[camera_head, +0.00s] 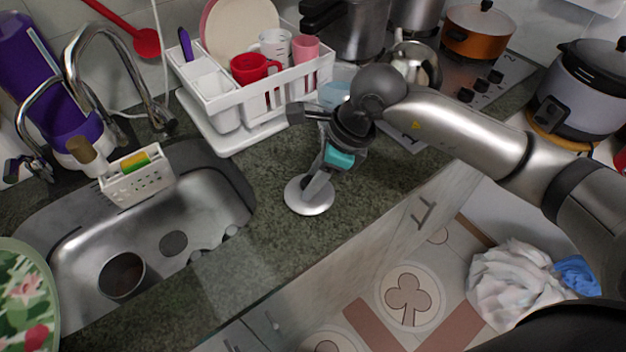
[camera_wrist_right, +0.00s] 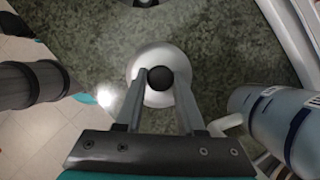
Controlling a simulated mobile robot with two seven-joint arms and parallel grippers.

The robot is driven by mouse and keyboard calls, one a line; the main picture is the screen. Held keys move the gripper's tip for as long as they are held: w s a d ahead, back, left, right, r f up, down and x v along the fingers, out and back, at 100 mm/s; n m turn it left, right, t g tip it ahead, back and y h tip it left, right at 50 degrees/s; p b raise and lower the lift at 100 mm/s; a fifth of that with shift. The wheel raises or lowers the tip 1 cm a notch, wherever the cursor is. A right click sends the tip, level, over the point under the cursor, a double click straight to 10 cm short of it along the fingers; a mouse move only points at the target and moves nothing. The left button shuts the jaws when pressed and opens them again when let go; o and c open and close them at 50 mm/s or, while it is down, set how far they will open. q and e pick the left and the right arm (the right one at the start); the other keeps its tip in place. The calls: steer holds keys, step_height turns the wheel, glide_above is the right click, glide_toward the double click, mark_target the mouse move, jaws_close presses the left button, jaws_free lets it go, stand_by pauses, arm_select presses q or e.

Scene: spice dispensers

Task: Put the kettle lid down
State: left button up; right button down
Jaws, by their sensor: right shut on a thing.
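The kettle lid (camera_head: 310,196) is a shiny round metal disc over the green stone counter, between the sink and the dish rack. In the right wrist view the lid (camera_wrist_right: 157,97) shows a dark round knob in its middle. My right gripper (camera_head: 312,190) points down and is shut on the knob; its fingertips also show in the right wrist view (camera_wrist_right: 160,80). I cannot tell whether the lid touches the counter. The metal kettle (camera_head: 416,62) stands at the back near the stove, partly hidden by my right arm. My left gripper is not in view.
The sink (camera_head: 150,225) lies to the left. A white dish rack (camera_head: 260,100) with a red mug stands behind the gripper. Bare counter (camera_head: 265,235) surrounds the lid. A rice cooker (camera_head: 580,90) stands at the right.

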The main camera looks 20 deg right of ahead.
steer(key=shift+f, duration=0.3)
steer(key=shift+f, duration=0.15)
steer(key=c, duration=0.5)
jaws_free()
steer(key=shift+r, duration=0.25)
steer(key=shift+d+r, duration=0.1)
steer(key=shift+r, duration=0.2)
steer(key=p+v, duration=0.1)
steer(key=v, duration=1)
steer(key=shift+s+d+r, duration=0.15)
steer(key=shift+r, duration=0.05)
